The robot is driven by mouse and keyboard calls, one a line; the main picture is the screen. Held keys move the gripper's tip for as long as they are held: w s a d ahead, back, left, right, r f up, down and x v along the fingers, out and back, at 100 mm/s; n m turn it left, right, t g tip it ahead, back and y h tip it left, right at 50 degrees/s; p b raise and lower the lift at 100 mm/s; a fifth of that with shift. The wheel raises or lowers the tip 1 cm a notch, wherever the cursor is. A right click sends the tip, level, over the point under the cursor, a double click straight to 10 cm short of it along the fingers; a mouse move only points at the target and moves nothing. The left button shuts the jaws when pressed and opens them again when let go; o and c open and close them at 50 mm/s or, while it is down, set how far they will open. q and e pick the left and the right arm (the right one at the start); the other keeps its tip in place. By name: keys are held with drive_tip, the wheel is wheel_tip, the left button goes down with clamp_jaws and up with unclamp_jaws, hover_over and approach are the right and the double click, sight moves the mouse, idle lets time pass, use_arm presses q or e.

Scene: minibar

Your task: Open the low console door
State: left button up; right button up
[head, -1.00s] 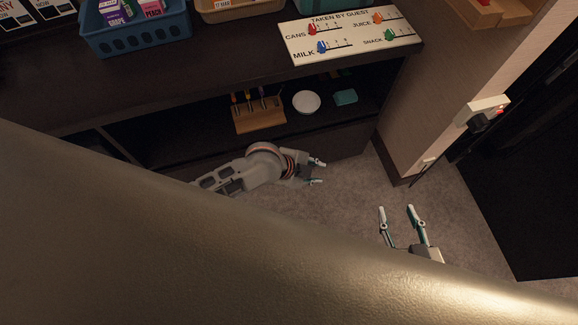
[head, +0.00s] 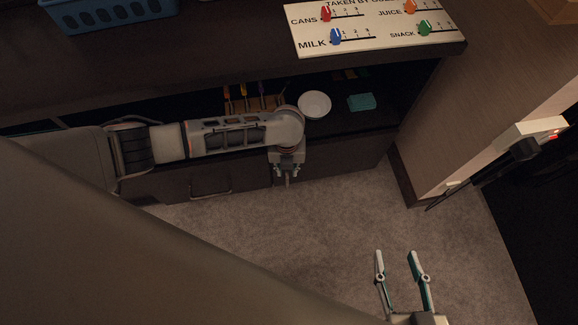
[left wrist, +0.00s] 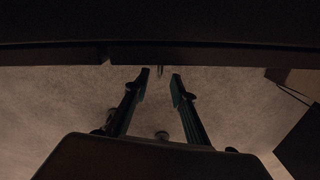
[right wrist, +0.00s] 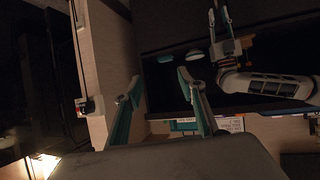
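The low console (head: 340,158) has dark front panels below its open shelf. A pull handle (head: 211,192) shows on the panel left of my left gripper. The door appears shut; part of the front is hidden by my left arm. My left gripper (head: 287,181) points down in front of the console front, right of that handle. In the left wrist view its fingers (left wrist: 160,78) are apart, close to a dark edge, with nothing clearly held. My right gripper (head: 394,254) is open and empty over the carpet, away from the console; its parted fingers also show in the right wrist view (right wrist: 158,80).
The shelf holds a wooden holder with tools (head: 240,104), a white bowl (head: 314,104) and a teal block (head: 361,102). A counter board (head: 370,38) and a blue basket (head: 105,14) are on top. The carpet (head: 270,240) in front is clear. A wall (head: 480,110) stands at right.

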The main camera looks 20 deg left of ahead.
sight(287, 178)
use_arm(q)
drive_tip(key=f, duration=0.2)
drive_tip(key=f+b, duration=0.1)
drive_tip(key=f, duration=0.1)
drive_tip(key=f+b, duration=0.1)
drive_tip(key=f, duration=0.1)
drive_tip(key=shift+s, duration=0.25)
drive_tip(key=shift+w+f, duration=0.15)
drive_tip(key=shift+f, duration=0.05)
drive_tip(key=shift+w+r, duration=0.1)
use_arm(e)
drive_tip(key=shift+w+a+r+m+t+y, duration=0.3)
drive_tip(key=shift+w+a+r+m, duration=0.25)
drive_tip(key=shift+a+r, duration=0.3)
use_arm(q)
clamp_jaws()
use_arm(e)
drive_tip(key=shift+f, duration=0.1)
